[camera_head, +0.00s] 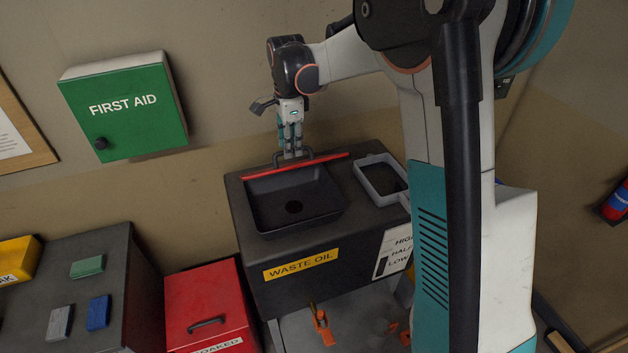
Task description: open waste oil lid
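The dark waste oil station (335,283) carries a yellow WASTE OIL label. A dark handle (308,153) shows just behind the red strip. My gripper (292,155) points down at this handle, with its fingertips at or very near it. The fingers look close together; whether they grip the handle is too small to tell.
A grey-rimmed opening (372,192) lies right of the basin. A green first aid box (127,108) hangs on the wall at left. A red bin (207,308) and a dark cabinet (110,270) stand left of the station. Orange-handled items (322,328) lie below it.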

